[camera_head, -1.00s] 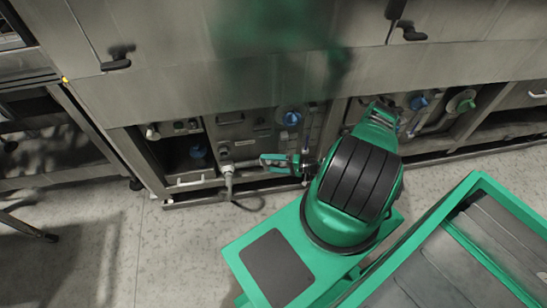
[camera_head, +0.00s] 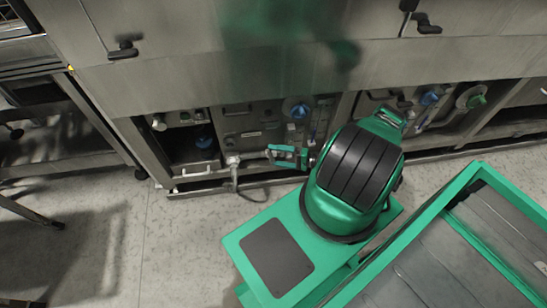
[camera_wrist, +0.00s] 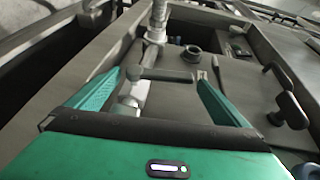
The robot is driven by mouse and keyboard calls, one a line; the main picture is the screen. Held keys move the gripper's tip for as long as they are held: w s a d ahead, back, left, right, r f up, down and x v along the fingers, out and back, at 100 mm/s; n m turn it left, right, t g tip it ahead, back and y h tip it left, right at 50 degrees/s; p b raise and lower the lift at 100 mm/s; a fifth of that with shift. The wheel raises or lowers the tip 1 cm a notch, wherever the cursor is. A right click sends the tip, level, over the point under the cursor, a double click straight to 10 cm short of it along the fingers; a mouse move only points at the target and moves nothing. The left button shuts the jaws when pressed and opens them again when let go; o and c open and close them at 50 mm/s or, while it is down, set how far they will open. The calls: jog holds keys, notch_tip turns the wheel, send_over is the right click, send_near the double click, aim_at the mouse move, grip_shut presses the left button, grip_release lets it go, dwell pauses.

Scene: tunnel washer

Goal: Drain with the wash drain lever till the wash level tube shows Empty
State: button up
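My gripper (camera_head: 285,155) is low at the machine's bottom panel, beside a pale drain pipe (camera_head: 233,160). In the wrist view the two green fingers (camera_wrist: 160,95) stand wide apart. A grey lever bar with a T-shaped end (camera_wrist: 168,75), seemingly the wash drain lever, lies between and a little beyond them, joined to the pipe fitting (camera_wrist: 132,95). I see no clear contact; the bar's right end is close to the right finger. A narrow upright tube (camera_head: 319,118), probably the wash level tube, is right of a blue knob (camera_head: 297,110). Its level is too small to read.
A second blue knob (camera_head: 429,98) and a green knob (camera_head: 476,101) are further right. A dark hose (camera_head: 252,186) hangs below the pipe. In the wrist view a black handle (camera_wrist: 288,98) stands to the right. Open floor (camera_head: 110,250) lies at lower left.

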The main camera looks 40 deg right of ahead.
jog(key=shift+s, duration=0.1)
jog(key=v, duration=1)
jog(key=shift+s+d, duration=0.2)
jog(key=shift+d, duration=0.1)
jog(key=shift+c, duration=0.3)
